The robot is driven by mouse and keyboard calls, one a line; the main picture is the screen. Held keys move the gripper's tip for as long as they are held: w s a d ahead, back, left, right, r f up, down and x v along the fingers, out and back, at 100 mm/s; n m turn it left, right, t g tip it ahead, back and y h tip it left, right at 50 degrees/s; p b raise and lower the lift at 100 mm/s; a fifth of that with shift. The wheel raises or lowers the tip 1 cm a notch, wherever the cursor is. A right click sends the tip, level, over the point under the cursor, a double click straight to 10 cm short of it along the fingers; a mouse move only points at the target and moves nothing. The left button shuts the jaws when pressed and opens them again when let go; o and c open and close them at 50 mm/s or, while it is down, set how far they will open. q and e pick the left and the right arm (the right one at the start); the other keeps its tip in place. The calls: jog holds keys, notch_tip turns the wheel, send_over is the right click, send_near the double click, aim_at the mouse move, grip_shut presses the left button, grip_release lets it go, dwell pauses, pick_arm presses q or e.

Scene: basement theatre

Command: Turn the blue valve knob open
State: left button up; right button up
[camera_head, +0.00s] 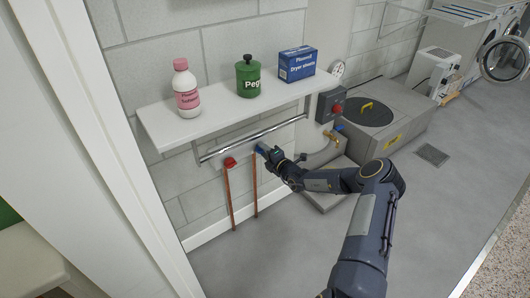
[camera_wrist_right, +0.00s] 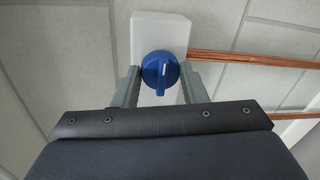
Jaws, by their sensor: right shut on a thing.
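The blue valve knob (camera_wrist_right: 160,72) is round with a raised bar and a white mark. It sits on a white plate (camera_wrist_right: 145,30) with copper pipe beside it. In the right wrist view my right gripper (camera_wrist_right: 160,82) has a finger on each side of the knob, shut on it. In the head view the blue knob (camera_head: 262,148) shows just past the fingers of my right gripper (camera_head: 268,152), low on the wall under the shelf. The gripper hides part of it. My left gripper is not in view.
A red knob (camera_head: 230,162) is to the left of the blue one. A white shelf (camera_head: 215,115) with a metal rail (camera_head: 250,138) hangs above, holding a pink bottle (camera_head: 186,90), a green tub (camera_head: 248,78) and a blue box (camera_head: 297,64). A grey tank unit (camera_head: 385,120) stands to the right.

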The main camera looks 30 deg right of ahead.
jog(key=o, duration=1)
jog(key=shift+c, duration=0.2)
jog(key=shift+s, duration=0.15)
jog(key=s+p, duration=0.2)
jog(key=s, duration=0.5)
jog(key=shift+s+d+r, duration=0.3)
jog(key=shift+d, duration=0.05)
